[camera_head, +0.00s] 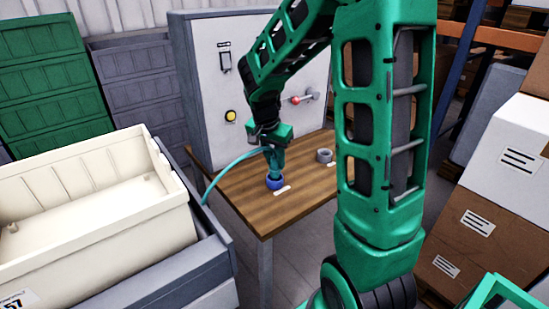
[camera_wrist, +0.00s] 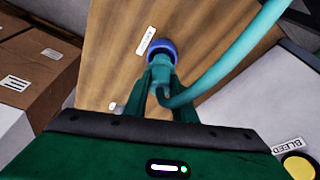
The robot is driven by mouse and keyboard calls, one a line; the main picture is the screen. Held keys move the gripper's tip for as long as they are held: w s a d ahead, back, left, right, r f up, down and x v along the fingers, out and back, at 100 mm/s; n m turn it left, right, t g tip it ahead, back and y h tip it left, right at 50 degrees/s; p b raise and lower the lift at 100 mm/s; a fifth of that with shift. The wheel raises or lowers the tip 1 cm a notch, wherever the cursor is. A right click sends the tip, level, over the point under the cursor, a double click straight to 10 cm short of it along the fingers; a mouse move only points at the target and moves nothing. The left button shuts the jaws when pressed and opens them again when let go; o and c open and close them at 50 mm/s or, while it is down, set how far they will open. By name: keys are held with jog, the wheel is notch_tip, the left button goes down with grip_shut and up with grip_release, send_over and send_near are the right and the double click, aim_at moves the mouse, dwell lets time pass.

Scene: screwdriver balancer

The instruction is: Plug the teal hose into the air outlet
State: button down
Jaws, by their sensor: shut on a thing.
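The teal hose (camera_head: 227,168) arcs from my gripper (camera_head: 274,170) down past the table's left edge. In the wrist view the hose (camera_wrist: 238,57) curves back to its end between the fingers of my gripper (camera_wrist: 162,92), which is shut on it. The hose end points down at a blue ring-shaped fitting (camera_head: 275,184) on the table, also in the wrist view (camera_wrist: 161,46). Whether the end sits inside the blue fitting or just above it is hidden. The label beside it is unreadable, so I cannot tell which fitting is the air outlet.
A grey ring (camera_head: 323,155) stands on the wooden table (camera_head: 250,212) to the right. The grey cabinet (camera_head: 213,105) behind has a yellow button (camera_head: 230,115) and a red-knobbed fitting (camera_head: 296,100). A cream crate (camera_head: 100,235) stands left, cardboard boxes (camera_head: 470,215) right.

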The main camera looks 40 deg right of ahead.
aim_at(275, 166)
jog(key=shift+f, duration=1.55)
jog(key=c, duration=1.4)
grip_release()
jog(key=v, duration=1)
jog(key=shift+a+r, duration=0.15)
jog(key=shift+r, duration=0.25)
